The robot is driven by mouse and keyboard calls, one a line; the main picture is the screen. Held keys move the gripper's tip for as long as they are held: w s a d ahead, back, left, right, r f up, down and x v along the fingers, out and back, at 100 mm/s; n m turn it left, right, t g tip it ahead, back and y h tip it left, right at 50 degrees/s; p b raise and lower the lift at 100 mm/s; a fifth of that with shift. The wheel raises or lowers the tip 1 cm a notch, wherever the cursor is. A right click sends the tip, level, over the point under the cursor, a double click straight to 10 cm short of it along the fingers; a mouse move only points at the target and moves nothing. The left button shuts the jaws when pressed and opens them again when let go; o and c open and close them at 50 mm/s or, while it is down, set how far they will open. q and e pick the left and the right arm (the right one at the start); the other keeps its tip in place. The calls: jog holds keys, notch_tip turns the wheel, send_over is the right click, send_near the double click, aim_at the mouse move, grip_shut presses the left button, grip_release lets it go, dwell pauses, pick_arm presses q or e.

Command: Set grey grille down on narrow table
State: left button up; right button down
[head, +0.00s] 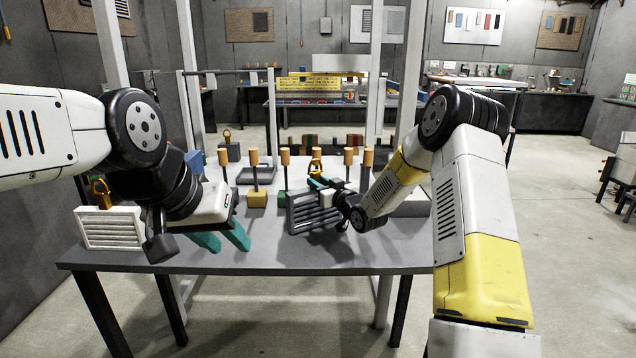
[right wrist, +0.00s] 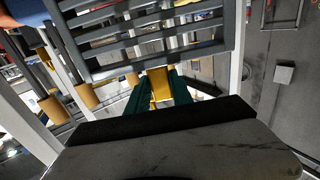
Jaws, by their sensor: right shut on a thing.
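The grey grille (head: 312,214) is a dark slatted panel with a yellow handle (right wrist: 159,84). It is tilted over the right half of the grey table (head: 290,262); I cannot tell whether it touches the top. My right gripper (head: 318,184) is shut on its handle; in the right wrist view the teal fingers (right wrist: 160,90) lie either side of the yellow piece, and the slats (right wrist: 150,35) fill the upper picture. My left gripper (head: 222,240) is open and empty over the table's front left. I cannot tell whether this table is the narrow one.
A white grille (head: 112,229) with an orange handle stands at the table's left. Wooden-topped posts (head: 254,170) stand in a row behind the grey grille. White frame uprights (head: 388,85) rise around the table. The front strip is mostly clear.

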jog(key=shift+f, duration=0.15)
jog(key=c, duration=1.1)
grip_release()
jog(key=shift+o, duration=0.2)
jog(key=shift+f, duration=0.1)
jog(key=v, duration=0.7)
jog(key=shift+s+d, duration=0.2)
jog(key=shift+s, duration=0.1)
